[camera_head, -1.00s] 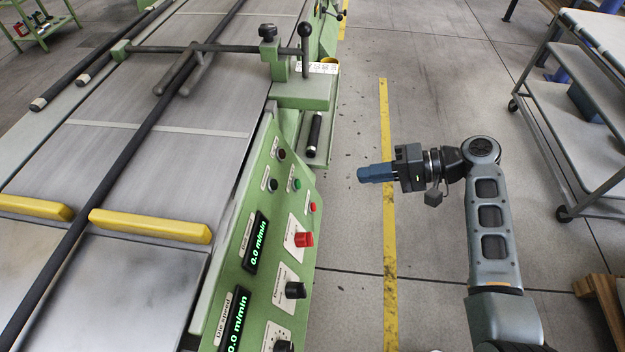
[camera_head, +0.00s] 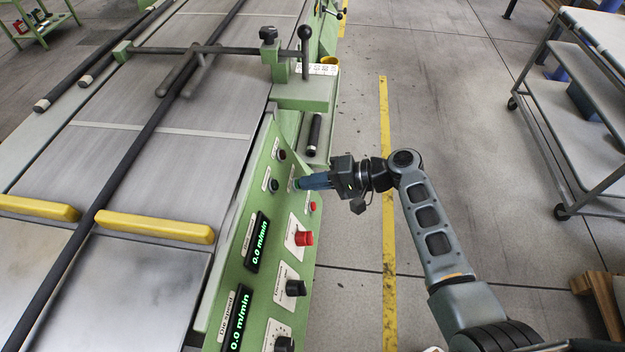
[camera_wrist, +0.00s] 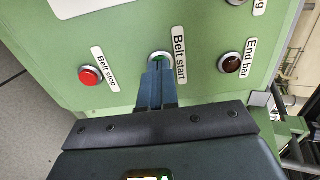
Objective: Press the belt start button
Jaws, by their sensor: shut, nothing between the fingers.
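The belt start button (camera_wrist: 160,57) is green in a pale ring, beside its "Belt start" label (camera_wrist: 180,59), in the wrist view. My gripper (camera_wrist: 157,68) is shut and empty, its blue fingertips in front of the button and covering its lower part. Whether the tips touch it I cannot tell. In the head view my gripper (camera_head: 299,184) reaches left to the green control panel (camera_head: 256,200), its tips over the belt start button's place, with the button mostly hidden.
The red belt stop button (camera_wrist: 90,76) is to the left in the wrist view, and the dark "End bar" button (camera_wrist: 230,62) to the right. A larger red button (camera_head: 304,239) and black knobs (camera_head: 295,288) protrude lower on the panel.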

